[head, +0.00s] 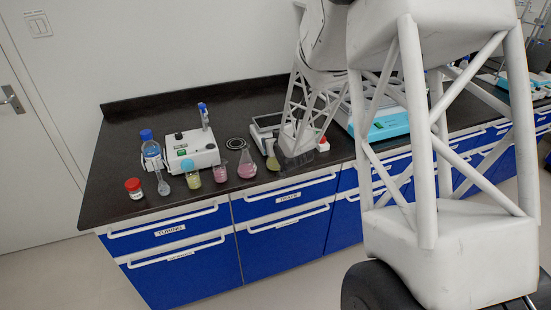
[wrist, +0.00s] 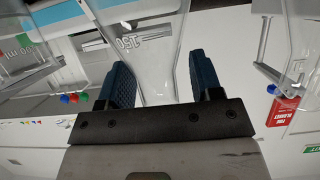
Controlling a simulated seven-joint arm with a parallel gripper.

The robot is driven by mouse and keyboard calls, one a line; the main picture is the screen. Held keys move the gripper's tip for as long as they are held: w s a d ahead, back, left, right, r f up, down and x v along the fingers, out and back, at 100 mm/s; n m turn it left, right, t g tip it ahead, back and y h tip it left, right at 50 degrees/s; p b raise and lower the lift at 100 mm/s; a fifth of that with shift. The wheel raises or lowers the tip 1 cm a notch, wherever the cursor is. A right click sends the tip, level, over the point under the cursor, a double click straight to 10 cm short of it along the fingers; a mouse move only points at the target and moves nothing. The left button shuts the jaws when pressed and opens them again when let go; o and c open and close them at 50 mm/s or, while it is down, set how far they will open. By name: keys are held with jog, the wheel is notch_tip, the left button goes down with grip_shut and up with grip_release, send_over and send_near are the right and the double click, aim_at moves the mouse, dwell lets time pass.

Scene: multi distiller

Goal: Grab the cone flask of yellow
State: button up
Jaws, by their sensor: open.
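The yellow cone flask (head: 272,162) stands near the front edge of the black bench, at the right end of a row of glassware in the head view. My arm comes down just right of it, and my gripper's fingers do not show clearly there. In the wrist view my gripper (wrist: 157,82) is open, with a dark blue finger on each side. A clear conical glass vessel (wrist: 155,55) with a 150 mark shows between and beyond the fingers. No yellow shows in it, so I cannot tell whether it is the yellow flask or whether the fingers touch it.
A pink cone flask (head: 246,168) stands close left of the yellow one. A pink vessel (head: 219,174), a yellow-green bottle (head: 192,178) and a red-capped jar (head: 133,189) continue leftward. A white device (head: 190,150) stands behind. More clear glassware (wrist: 300,50) flanks the gripper.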

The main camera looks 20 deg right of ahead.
dwell(0.3)
grip_shut()
jog(key=shift+r, duration=0.4)
dwell(0.5)
jog(key=shift+r, duration=1.45)
jog(key=s+a+r, duration=0.1)
jog(key=s+a, duration=0.1)
jog(key=s, duration=1.3)
jog(key=shift+s+a+r, duration=0.15)
jog(key=shift+s+a, duration=0.1)
jog(key=shift+a, duration=0.05)
jog(key=shift+s, duration=0.15)
